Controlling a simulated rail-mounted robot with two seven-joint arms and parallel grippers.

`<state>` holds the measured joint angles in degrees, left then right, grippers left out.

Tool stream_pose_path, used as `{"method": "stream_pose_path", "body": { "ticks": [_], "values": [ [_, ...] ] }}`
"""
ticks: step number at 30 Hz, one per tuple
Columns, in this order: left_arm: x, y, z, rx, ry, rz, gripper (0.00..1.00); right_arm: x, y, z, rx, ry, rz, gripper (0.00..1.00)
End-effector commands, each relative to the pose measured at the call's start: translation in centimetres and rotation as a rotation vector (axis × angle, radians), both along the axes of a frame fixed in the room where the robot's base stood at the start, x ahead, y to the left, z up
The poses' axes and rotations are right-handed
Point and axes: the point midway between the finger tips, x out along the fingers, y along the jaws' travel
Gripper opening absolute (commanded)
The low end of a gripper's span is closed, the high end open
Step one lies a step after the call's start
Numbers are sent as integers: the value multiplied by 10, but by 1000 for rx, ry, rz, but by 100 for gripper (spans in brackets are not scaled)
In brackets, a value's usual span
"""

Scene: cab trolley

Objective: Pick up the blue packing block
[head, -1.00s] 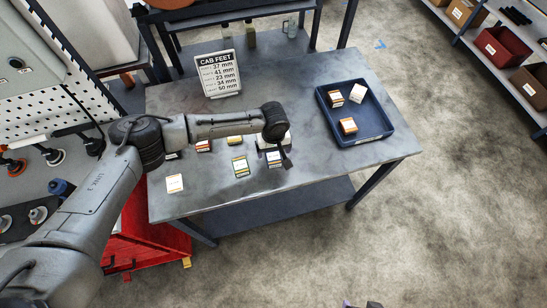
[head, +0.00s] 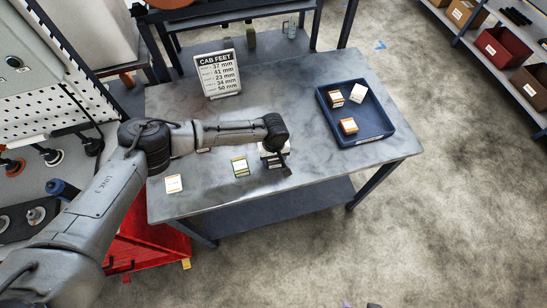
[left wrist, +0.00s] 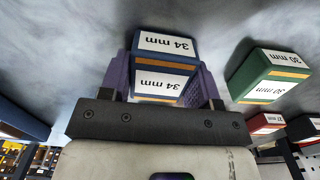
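The blue packing block (left wrist: 165,60), labelled 34 mm with an orange band, stands on the table in the left wrist view. The purple fingers of my left gripper (left wrist: 160,88) lie on either side of it, very close. I cannot tell whether they press on it. In the head view my left gripper (head: 277,157) is low over the table's front part and mostly hides the block. A small purple and dark bit at the bottom edge of the head view may be my right gripper (head: 358,305); its opening is not visible.
A green block (left wrist: 270,75), labelled 30 mm, stands beside the blue one, with a red block (left wrist: 265,123) farther off. A white-labelled block (head: 173,184) is at the left. The blue tray (head: 378,130) holds several blocks. A CAB FEET sign (head: 218,74) stands behind.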

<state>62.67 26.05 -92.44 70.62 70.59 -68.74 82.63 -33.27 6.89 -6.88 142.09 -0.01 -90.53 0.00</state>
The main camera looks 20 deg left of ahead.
Motion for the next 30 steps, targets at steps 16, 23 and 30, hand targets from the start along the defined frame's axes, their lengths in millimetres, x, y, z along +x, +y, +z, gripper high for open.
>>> {"method": "stream_pose_path", "body": {
  "ticks": [16, 23, 30],
  "values": [
    [0, 0, 2, -1, -1, 0, 30, 0, 0, 0, 0, 0, 0, 89],
    [0, 0, 21, -2, -2, 2, 30, 0, 0, 5, 0, 0, 0, 89],
    [-8, -27, 58, -4, -1, -5, 30, 0, 0, 11, 0, 0, 0, 89]
  ]
}}
